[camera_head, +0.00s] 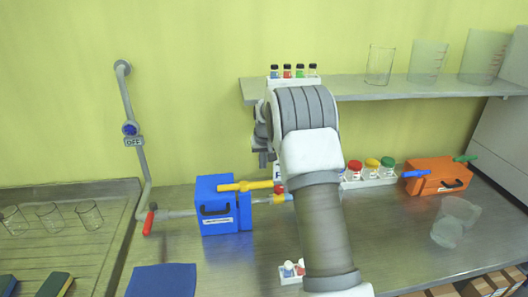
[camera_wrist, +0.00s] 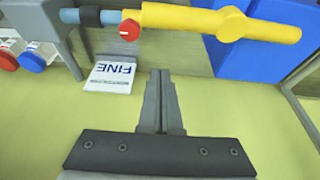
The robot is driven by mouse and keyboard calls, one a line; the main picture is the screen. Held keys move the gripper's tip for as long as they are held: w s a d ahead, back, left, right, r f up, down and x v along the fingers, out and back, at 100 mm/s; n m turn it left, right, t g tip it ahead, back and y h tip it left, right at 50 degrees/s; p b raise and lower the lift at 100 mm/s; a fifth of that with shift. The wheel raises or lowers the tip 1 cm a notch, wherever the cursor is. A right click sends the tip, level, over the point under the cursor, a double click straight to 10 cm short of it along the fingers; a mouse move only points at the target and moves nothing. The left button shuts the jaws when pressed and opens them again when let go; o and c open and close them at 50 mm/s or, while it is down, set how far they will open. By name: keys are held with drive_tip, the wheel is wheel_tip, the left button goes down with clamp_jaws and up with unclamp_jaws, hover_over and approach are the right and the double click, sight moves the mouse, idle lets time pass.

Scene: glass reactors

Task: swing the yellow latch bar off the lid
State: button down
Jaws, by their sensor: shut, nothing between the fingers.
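The yellow latch bar (camera_head: 246,185) lies level across the upper front of the blue box (camera_head: 218,212) and sticks out to its right in the head view. In the wrist view the yellow latch bar (camera_wrist: 185,20) runs along the top, with a round boss and a red knob (camera_wrist: 130,31) at its left end; part of the blue box (camera_wrist: 262,55) is behind it. My gripper (camera_wrist: 161,72) is shut and empty. Its fingertips point toward the bar, with a visible gap. In the head view my arm partly hides the area right of the box.
A white FINE card (camera_wrist: 110,76) is left of my fingertips. An orange box (camera_head: 437,178) and a rack of colour-capped jars (camera_head: 368,180) stand right of my arm. A shelf (camera_head: 375,90) with glassware is above.

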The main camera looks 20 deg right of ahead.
sight(246, 186)
drive_tip(key=shift+s+a+f+p, duration=0.15)
drive_tip(key=shift+s+f+p, duration=0.15)
drive_tip(key=shift+s+f, duration=0.45)
drive_tip(key=shift+s+a+f+p, duration=0.15)
drive_tip(key=shift+s+f+p, duration=0.2)
drive_tip(key=shift+s, duration=0.55)
